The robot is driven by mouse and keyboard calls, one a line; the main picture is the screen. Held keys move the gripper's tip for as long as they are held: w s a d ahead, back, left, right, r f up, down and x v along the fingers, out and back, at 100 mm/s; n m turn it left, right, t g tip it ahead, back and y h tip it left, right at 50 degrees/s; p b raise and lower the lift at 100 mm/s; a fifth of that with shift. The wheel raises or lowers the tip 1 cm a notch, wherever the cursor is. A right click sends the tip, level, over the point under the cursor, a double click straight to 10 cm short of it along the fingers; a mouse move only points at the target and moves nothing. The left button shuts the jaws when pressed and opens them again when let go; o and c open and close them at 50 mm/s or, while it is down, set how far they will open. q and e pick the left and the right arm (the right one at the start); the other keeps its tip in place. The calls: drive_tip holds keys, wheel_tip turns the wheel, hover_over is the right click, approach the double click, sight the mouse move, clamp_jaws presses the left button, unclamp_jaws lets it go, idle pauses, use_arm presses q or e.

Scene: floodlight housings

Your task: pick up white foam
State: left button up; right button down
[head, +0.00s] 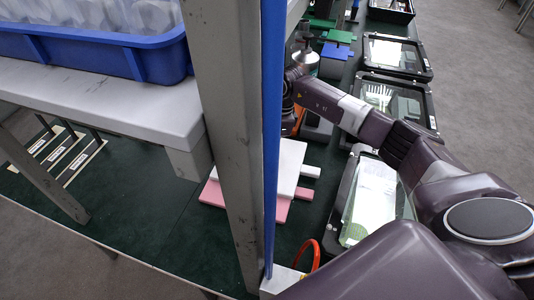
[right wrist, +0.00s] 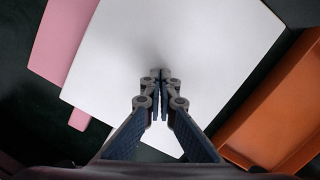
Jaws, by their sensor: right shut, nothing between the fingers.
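The white foam (head: 290,162) is a flat square sheet lying on pink foam (head: 213,193); in the head view the upright post hides part of both. In the right wrist view the white foam (right wrist: 200,40) fills the middle, with pink foam (right wrist: 62,42) showing at its left. My right gripper (right wrist: 157,76) is shut and empty, its fingertips over the white foam; I cannot tell whether they touch it. In the head view my right arm reaches in from the right, and its gripper is hidden. My left gripper is not in view.
A grey post with a blue edge (head: 271,130) stands in front of the foam. A blue bin (head: 150,55) sits on a white shelf (head: 150,105) at left. Black-framed floodlight housings (head: 395,55) line the right. An orange tray-like object (right wrist: 275,115) lies beside the foam.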

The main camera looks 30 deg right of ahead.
sight(283, 157)
drive_tip(key=d, duration=0.1)
drive_tip(key=s+d+b, duration=0.1)
drive_tip(key=d, duration=0.2)
drive_tip(key=shift+s+d+f, duration=0.15)
drive_tip(key=shift+s+f, duration=0.1)
drive_tip(key=shift+f, duration=0.05)
drive_tip(key=shift+s+d+r, duration=0.1)
drive_tip(key=shift+d+r, duration=0.05)
